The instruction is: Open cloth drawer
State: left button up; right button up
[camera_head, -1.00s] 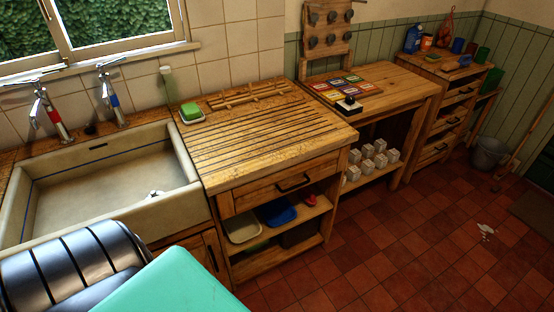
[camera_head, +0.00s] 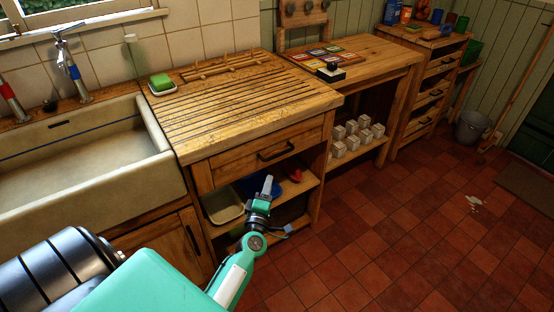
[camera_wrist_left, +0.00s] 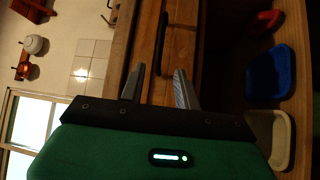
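The wooden drawer (camera_head: 240,164) is shut beneath the slatted draining board (camera_head: 245,108). Its black bar handle (camera_head: 277,151) is on the front. My left gripper (camera_head: 268,185) is below the handle and in front of the open shelf, apart from the drawer. In the left wrist view the gripper's two fingers (camera_wrist_left: 158,82) are spread with nothing between them. There the handle (camera_wrist_left: 163,45) runs lengthwise beyond the fingertips, roughly in line with the gap, and the drawer front (camera_wrist_left: 145,48) shows around it. My right gripper is not in view.
The shelf below the drawer holds a cream tray (camera_head: 223,205), a blue tub (camera_wrist_left: 270,75) and a red item (camera_head: 295,174). The sink (camera_head: 85,160) is at left. A side table (camera_head: 385,62) with white blocks beneath is at right. The red tiled floor (camera_head: 400,230) is mostly clear.

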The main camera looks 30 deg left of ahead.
aim_at(277, 156)
pick_arm(q)
jog(key=x, duration=1.3)
jog(key=shift+w+f, duration=0.1)
jog(key=shift+w, duration=0.05)
grip_shut()
